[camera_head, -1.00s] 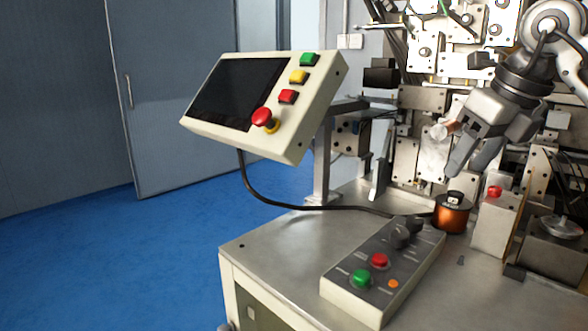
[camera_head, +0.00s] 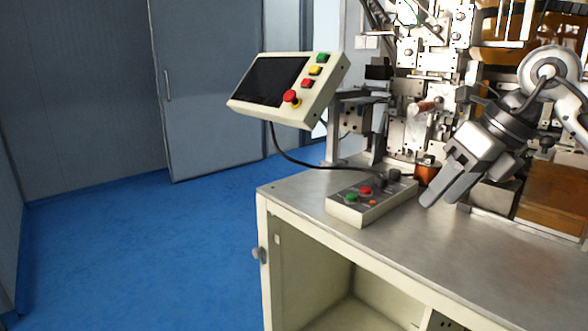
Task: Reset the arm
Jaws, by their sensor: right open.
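My right gripper (camera_head: 446,193) is at the right of the head view, its fingers pointing down and left. It is open and empty, in front of the coil winder (camera_head: 430,60) and above the metal tabletop (camera_head: 440,235). A copper-coloured coil (camera_head: 427,172) stands on the table just behind the gripper, partly hidden by it. My left gripper is not in view.
A control box (camera_head: 365,200) with green and red buttons lies on the table left of the gripper. A tilted screen panel (camera_head: 272,82) with a red emergency button stands behind it. Blue floor (camera_head: 130,250) is clear at the left.

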